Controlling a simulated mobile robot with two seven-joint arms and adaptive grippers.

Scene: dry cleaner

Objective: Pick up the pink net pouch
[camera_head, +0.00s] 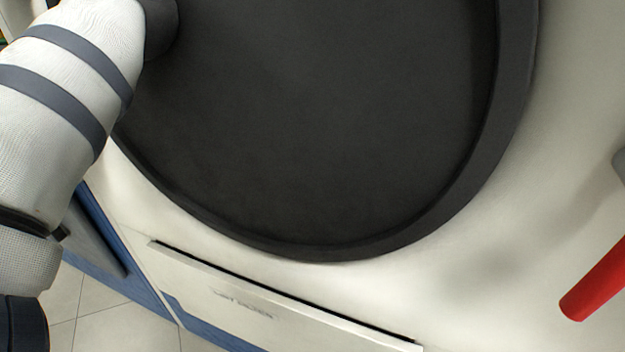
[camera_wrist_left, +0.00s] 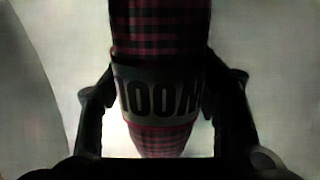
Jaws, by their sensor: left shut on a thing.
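No pink net pouch can be made out in either view. In the left wrist view my left gripper (camera_wrist_left: 161,95) is shut on a red-and-black plaid thing (camera_wrist_left: 160,28), one finger at each side. My right gripper is in neither view.
A large dark round opening or door (camera_head: 320,120) with a thick rim fills the middle of a pale machine front (camera_head: 570,130). A pale drawer panel (camera_head: 270,300) lies below it. A red bar (camera_head: 595,285) sticks in at the right. Tiled floor (camera_head: 115,325) shows at lower left.

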